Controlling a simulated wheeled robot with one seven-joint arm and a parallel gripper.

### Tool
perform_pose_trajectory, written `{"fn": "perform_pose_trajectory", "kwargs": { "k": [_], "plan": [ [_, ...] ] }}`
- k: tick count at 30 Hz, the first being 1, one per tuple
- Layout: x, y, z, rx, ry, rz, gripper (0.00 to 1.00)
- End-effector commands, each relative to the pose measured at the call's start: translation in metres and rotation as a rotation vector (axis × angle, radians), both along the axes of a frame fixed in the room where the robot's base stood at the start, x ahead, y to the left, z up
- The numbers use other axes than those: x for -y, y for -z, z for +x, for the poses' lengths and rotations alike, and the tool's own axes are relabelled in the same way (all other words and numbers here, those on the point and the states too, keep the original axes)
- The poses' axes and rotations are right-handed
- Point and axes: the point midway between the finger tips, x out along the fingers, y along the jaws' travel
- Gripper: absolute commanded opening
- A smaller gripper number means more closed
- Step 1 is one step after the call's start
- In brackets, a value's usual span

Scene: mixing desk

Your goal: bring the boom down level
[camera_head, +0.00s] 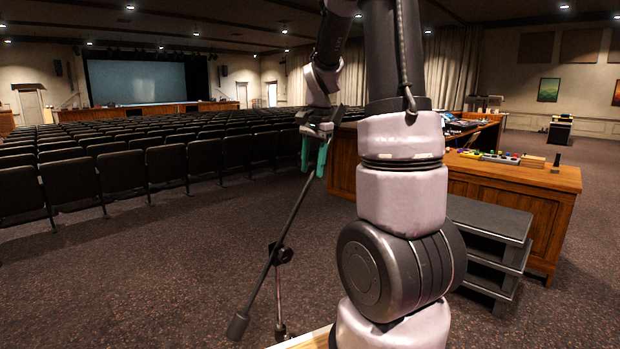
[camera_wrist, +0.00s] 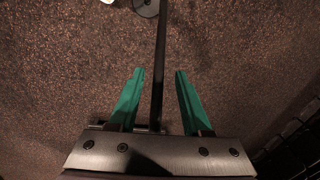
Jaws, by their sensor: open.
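The boom (camera_head: 259,285) is a thin dark rod on a microphone stand (camera_head: 280,305). It is steeply tilted, with its upper end at my gripper and a dark cylindrical end (camera_head: 238,326) low at the left. It crosses the stand near a dark joint (camera_head: 282,254). My gripper (camera_head: 313,160) is open, its green fingers pointing down at the raised end. In the wrist view the boom (camera_wrist: 161,50) runs between the two fingers, with a visible gap on each side. Whether it touches the palm is hidden.
Rows of dark seats (camera_head: 120,180) fill the left and back. A wooden desk (camera_head: 515,195) with equipment stands at the right, with a dark stepped unit (camera_head: 490,225) before it. Carpet (camera_head: 130,285) around the stand is clear on the left.

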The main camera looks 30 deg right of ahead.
Motion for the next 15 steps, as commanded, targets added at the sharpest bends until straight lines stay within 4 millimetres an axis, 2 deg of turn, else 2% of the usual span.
{"fn": "perform_pose_trajectory", "kwargs": {
  "k": [3,6,15],
  "plan": [
    [-0.001,0.019,0.001,-0.004,0.001,0.000,0.48],
    [-0.002,0.029,0.003,-0.001,0.000,0.000,0.48],
    [-0.002,0.037,0.004,0.000,0.000,-0.001,0.48]
  ]
}}
